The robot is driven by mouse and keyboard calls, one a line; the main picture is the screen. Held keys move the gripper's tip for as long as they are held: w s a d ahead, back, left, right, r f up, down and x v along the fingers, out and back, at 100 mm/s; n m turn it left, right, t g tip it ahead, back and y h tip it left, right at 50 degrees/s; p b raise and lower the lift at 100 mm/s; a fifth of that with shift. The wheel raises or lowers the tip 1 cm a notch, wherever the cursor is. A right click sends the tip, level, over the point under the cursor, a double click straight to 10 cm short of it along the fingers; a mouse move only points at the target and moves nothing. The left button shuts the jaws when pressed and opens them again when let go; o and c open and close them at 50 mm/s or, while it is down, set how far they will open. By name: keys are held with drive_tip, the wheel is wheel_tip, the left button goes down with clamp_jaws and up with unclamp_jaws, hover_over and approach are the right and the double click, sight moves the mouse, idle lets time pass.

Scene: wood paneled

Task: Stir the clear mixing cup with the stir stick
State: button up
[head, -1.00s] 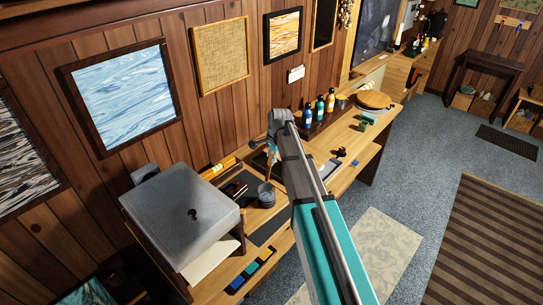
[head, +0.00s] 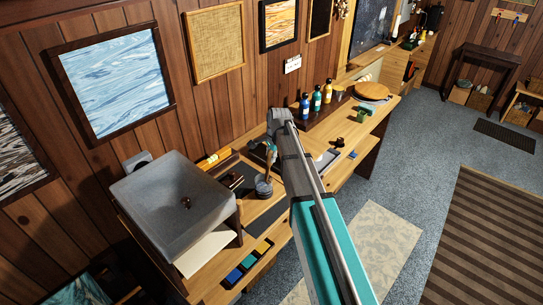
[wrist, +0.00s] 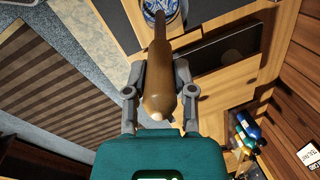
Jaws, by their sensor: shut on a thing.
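My gripper (wrist: 160,84) is shut on the stir stick (wrist: 159,65), a brown tapered stick with a pale end toward the wrist. The stick's far end reaches to the cup; its tip is hidden, so I cannot tell how deep it goes. In the head view my gripper (head: 265,156) is above the cup, partly hidden by my arm.
A large grey box (head: 170,205) stands close left of the cup. Blue, green and yellow blocks (head: 248,264) lie along the front edge.

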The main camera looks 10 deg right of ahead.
sight(268, 167)
drive_tip(key=shift+w+a+f+b, duration=0.15)
drive_tip(key=shift+w+f+b, duration=0.05)
drive_tip(key=shift+f+b, duration=0.95)
drive_tip(key=shift+w+a+f+b, duration=0.1)
drive_tip(key=shift+w+f+b, duration=0.1)
drive_tip(key=shift+f+b, duration=0.95)
drive_tip(key=shift+w+a+f+b, duration=0.15)
drive_tip(key=shift+w+f+b, duration=0.05)
drive_tip(key=shift+f+b, duration=0.95)
drive_tip(key=shift+f, duration=0.1)
drive_tip(key=shift+w+a, duration=0.1)
drive_tip(key=shift+w, duration=0.05)
